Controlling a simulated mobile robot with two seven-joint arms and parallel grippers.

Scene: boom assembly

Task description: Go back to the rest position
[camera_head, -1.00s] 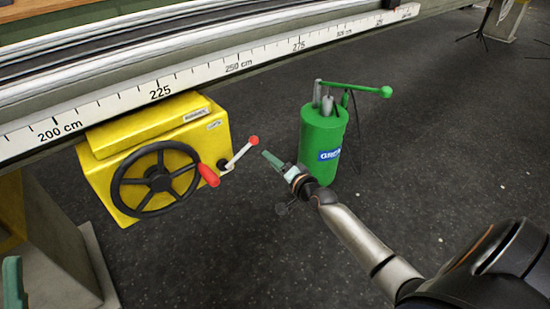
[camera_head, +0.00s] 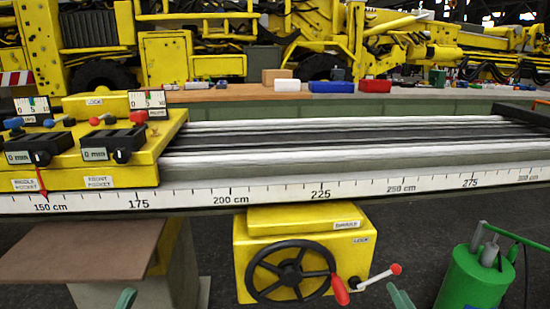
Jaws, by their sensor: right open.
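My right gripper (camera_head: 400,297) shows only as a green fingertip at the bottom edge, between the crank of the yellow winch box (camera_head: 300,230) and the green pump can (camera_head: 475,277). The rest of it and its arm are out of frame. A green fingertip of my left gripper (camera_head: 125,298) shows at the bottom left, in front of the bench leg. Its other finger is out of view, so I cannot tell its opening. I see nothing held at either visible tip.
A long rail with a centimetre scale (camera_head: 321,195) crosses the view. A yellow control panel (camera_head: 110,160) sits on its left end. A black handwheel (camera_head: 290,272) and a red-handled crank (camera_head: 341,290) stick out from the winch box. A brown board (camera_head: 85,250) lies at lower left.

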